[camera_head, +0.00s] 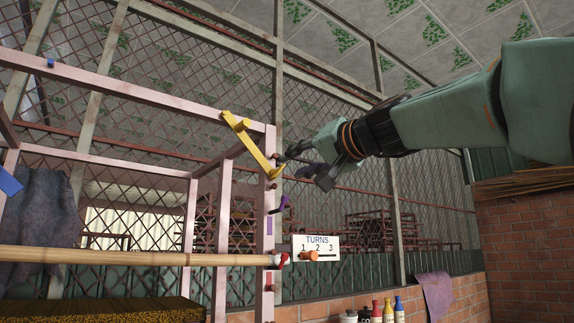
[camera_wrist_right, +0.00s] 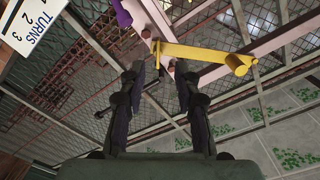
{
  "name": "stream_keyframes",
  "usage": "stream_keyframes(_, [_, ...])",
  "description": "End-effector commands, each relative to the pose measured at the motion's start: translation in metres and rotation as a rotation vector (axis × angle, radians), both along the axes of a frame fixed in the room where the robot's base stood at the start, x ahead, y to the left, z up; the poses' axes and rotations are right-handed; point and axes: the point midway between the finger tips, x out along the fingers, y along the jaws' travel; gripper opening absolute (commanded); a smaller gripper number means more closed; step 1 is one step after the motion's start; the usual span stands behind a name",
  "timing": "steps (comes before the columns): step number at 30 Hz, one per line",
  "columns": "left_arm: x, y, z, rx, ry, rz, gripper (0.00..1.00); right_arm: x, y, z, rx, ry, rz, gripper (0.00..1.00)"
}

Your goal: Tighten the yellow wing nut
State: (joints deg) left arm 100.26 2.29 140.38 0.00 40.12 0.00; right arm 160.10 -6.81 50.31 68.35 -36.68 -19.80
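The yellow wing nut (camera_head: 255,150) is a long bar on the upper corner of the pink frame, slanting down to the right, with a knob at its upper left end. In the right wrist view the yellow wing nut (camera_wrist_right: 205,53) crosses just beyond the fingertips. My right gripper (camera_head: 292,165) comes in from the right, close to the bar's lower end. In the wrist view its fingers (camera_wrist_right: 158,70) are spread, with nothing held between them. Contact with the bar cannot be told. My left gripper is not in view.
The pink frame's post (camera_head: 266,225) also bears a purple wing nut (camera_head: 280,204) below the yellow one. Lower are an orange knob (camera_head: 308,256), a white TURNS sign (camera_head: 316,244) and a long wooden rod (camera_head: 130,258). Several bottles (camera_head: 388,310) stand at the bottom.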

Motion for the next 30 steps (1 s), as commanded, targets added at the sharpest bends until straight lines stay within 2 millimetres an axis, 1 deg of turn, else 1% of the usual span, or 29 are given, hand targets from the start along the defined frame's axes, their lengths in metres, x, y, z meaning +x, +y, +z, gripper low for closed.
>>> stream_keyframes(1, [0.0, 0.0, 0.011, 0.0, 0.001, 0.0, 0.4, 0.007, 0.005, 0.004, -0.002, 0.002, 0.001, 0.32])
stream_keyframes(9, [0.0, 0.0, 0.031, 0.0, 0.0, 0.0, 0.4, 0.035, 0.022, 0.003, 0.0, 0.002, -0.002, 0.32])
stream_keyframes(15, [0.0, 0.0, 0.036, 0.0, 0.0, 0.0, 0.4, 0.043, 0.027, 0.002, 0.0, 0.0, -0.005, 0.32])
stream_keyframes(23, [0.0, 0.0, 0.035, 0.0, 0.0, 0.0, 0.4, 0.045, 0.028, 0.001, 0.001, 0.0, -0.006, 0.32])
stream_keyframes(24, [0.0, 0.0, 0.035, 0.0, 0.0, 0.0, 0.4, 0.045, 0.028, 0.001, 0.001, 0.0, -0.006, 0.31])
stream_keyframes(26, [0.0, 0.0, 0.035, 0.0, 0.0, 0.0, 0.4, 0.045, 0.027, 0.001, 0.001, 0.001, -0.006, 0.26])
stream_keyframes(30, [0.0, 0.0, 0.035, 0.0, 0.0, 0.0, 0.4, 0.045, 0.027, 0.0, 0.001, 0.001, -0.006, 0.14])
